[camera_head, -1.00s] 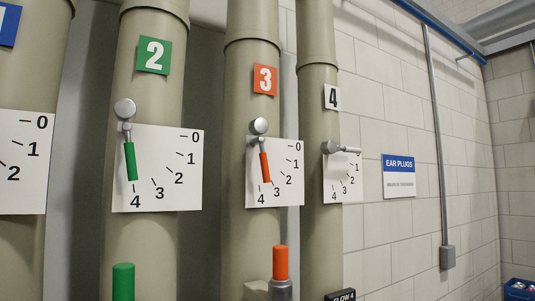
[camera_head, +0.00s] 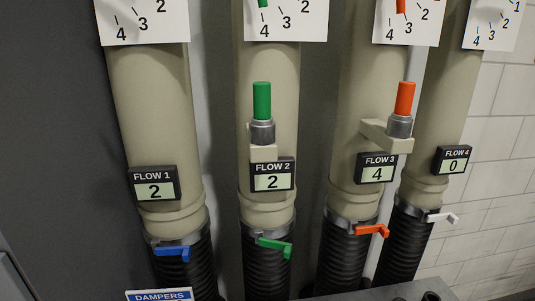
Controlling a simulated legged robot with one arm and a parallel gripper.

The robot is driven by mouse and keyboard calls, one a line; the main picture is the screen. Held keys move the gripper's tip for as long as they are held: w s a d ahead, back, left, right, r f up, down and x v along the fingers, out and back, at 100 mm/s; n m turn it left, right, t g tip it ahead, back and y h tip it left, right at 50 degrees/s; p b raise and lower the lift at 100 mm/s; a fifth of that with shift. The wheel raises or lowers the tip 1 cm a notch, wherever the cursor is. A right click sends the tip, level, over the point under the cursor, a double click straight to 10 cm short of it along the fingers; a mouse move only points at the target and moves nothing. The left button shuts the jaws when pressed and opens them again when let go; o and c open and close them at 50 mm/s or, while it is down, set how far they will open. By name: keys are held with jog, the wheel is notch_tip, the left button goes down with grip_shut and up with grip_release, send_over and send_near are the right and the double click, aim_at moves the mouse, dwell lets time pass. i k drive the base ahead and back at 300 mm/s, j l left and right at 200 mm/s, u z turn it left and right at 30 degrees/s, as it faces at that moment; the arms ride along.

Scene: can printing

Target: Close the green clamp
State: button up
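The green clamp (camera_head: 275,246) is a small green lever on the metal band around the second pipe, just above its black ribbed hose. The lever sticks out toward the right, its end bent downward. I cannot tell whether the clamp is latched. My gripper is not in view.
Blue (camera_head: 172,253), orange (camera_head: 371,230) and white (camera_head: 442,217) clamp levers sit on the neighbouring pipes. A green handle (camera_head: 261,101) and an orange handle (camera_head: 404,99) stand upright above. The displays read 2, 2, 4 and 0. A grey surface (camera_head: 400,292) lies at the bottom right.

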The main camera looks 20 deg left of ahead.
aim_at(286, 247)
jog(key=u, duration=1.05)
